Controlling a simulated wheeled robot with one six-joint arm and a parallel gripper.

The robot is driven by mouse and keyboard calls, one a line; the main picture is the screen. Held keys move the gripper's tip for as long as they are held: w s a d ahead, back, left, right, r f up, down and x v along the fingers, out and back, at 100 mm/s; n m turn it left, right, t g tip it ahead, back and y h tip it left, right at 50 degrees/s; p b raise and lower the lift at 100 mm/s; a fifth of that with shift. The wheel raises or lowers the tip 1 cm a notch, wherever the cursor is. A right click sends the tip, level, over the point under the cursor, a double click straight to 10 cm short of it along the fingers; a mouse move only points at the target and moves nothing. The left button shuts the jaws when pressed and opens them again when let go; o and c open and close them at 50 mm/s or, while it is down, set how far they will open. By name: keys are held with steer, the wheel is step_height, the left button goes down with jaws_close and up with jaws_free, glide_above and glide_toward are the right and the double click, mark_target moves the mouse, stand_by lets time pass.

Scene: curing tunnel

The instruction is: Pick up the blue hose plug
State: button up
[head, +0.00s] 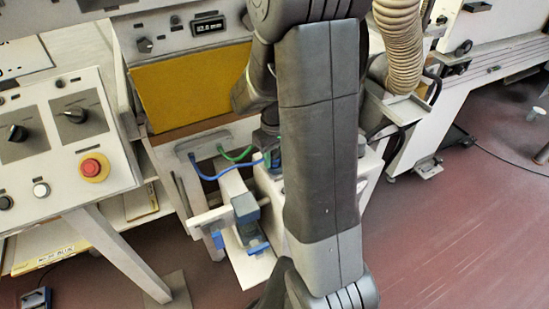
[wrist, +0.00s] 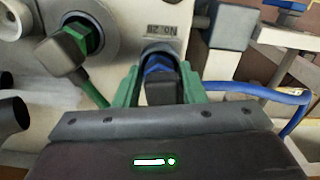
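The blue hose plug (wrist: 159,69) sits in a round socket under a "NO 20" label in the wrist view. It has a blue collar and a dark body. Its blue hose (wrist: 258,88) runs off to the right, and the hose also shows in the head view (head: 207,176). My gripper (wrist: 160,84) has its green fingers on either side of the plug, with narrow gaps seeming to show between fingers and plug. In the head view, my arm hides most of the plug and gripper.
A green-collared plug (wrist: 78,40) with a green hose is in another socket close on the left. A grey block (wrist: 232,24) on a pale bracket stands at the right. A control panel with a red button (head: 94,167) is at the left in the head view.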

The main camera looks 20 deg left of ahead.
steer(key=c, duration=0.6)
steer(key=shift+o, duration=0.2)
steer(key=shift+r, duration=0.15)
